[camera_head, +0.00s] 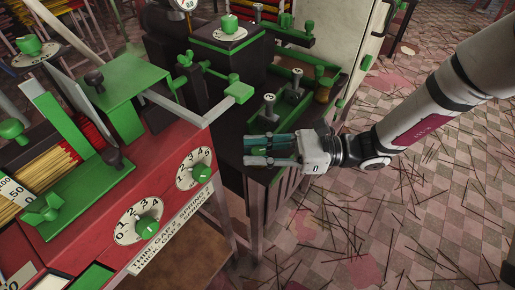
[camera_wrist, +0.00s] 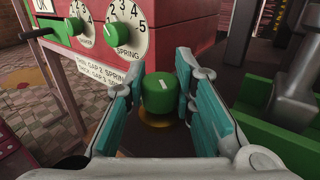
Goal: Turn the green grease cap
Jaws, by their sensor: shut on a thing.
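The green grease cap (camera_wrist: 160,94) is a short round knob with a pale mark on its top, above a yellowish ring. My gripper (camera_wrist: 158,80) has its teal-padded fingers on either side of the cap, shut on it. In the head view my gripper (camera_head: 268,150) reaches in from the right at the front corner of the dark machine (camera_head: 232,128).
A red cabinet (camera_head: 120,225) with numbered dials and green knobs stands to the left. Green rails and grey-topped posts (camera_head: 295,80) rise behind my gripper. The tiled floor (camera_head: 420,215) at right has scattered sticks.

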